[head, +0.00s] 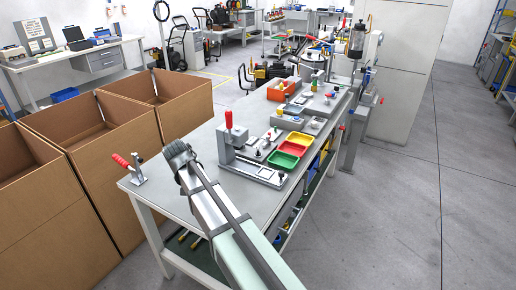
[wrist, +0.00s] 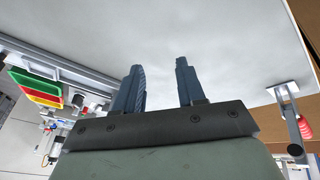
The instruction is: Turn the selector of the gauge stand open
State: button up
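My gripper (head: 177,150) is above the near left part of the grey bench, pointing away from me. In the wrist view its two dark fingers (wrist: 159,85) stand apart with only bare bench top between them. I cannot clearly pick out the gauge stand or its selector. A tall fixture with a clear cylinder (head: 357,40) stands at the bench's far end; I cannot tell whether it is the gauge stand. A nearer grey fixture (head: 252,169) with a red upright handle (head: 229,120) is right of my gripper, apart from it.
A red-handled toggle clamp (head: 131,168) is at the bench's left edge; it also shows in the wrist view (wrist: 291,120). Green (head: 283,160) and red (head: 293,149) trays lie right of the fixture. Open cardboard boxes (head: 120,135) line the left side. The bench (head: 172,200) around my gripper is clear.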

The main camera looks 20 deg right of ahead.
jog(key=w+d+r+m+g+h, duration=0.15)
jog(key=w+d, duration=0.35)
jog(key=d, duration=0.9)
jog(key=w+d+r+m, duration=0.2)
jog(key=w+d+m, duration=0.15)
jog(key=d, duration=1.15)
jog(key=w+d+r+m+g+h, duration=0.15)
jog(key=w+d, duration=0.35)
jog(key=d, duration=0.9)
jog(key=n+g+y, duration=0.1)
jog(key=n+y, duration=0.2)
jog(key=y, duration=0.2)
send_near(258, 149)
notch_tip(258, 149, down, 9)
jog(key=shift+w+f, duration=0.1)
jog(key=shift+w, duration=0.1)
grip_shut()
